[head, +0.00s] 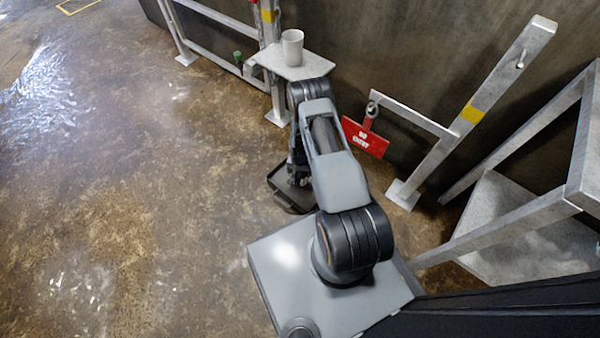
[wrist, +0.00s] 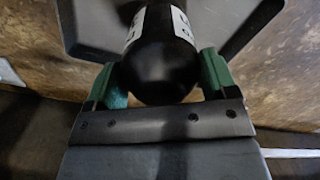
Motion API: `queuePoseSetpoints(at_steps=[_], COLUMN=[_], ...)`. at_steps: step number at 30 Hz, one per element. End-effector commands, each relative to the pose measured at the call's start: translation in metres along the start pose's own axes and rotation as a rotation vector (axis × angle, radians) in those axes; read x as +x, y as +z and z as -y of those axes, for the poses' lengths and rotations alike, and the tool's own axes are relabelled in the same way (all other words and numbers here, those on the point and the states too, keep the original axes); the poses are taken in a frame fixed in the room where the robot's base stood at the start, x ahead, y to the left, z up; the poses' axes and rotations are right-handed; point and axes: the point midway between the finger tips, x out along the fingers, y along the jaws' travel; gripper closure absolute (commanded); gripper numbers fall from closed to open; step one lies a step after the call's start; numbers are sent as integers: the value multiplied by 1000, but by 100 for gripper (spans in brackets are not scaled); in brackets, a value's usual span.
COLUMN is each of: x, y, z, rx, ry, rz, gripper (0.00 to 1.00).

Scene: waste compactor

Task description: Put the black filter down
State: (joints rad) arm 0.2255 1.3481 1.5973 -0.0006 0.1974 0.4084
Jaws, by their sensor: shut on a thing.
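The black filter (wrist: 160,62) is a dark cylinder with a white label, seen close in the wrist view. My gripper (wrist: 166,78) is shut on it, with a green-lined finger on each side. A dark tray (wrist: 88,30) with raised edges lies behind the filter in the wrist view. The tray (head: 290,203) also shows in the head view, low by the left of my arm, with my gripper over it. My arm hides most of the gripper and filter there. I cannot tell whether the filter touches the tray.
A pale cup (head: 292,47) stands on a small shelf (head: 310,66) beyond my arm. A metal frame (head: 520,225) stands at the far right. The floor (head: 120,190) on the left is clear.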

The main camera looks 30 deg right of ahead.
Motion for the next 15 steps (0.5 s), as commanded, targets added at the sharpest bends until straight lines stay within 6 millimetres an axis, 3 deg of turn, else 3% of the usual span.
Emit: queuePoseSetpoints(at_steps=[1,13,14,15], x=[7,9,9,8], y=[0,0,0,0], z=[0,0,0,0], rx=[0,0,0,0], ry=[0,-1,0,0], rz=[-1,-2,-1,-1], gripper=[50,50,19,16])
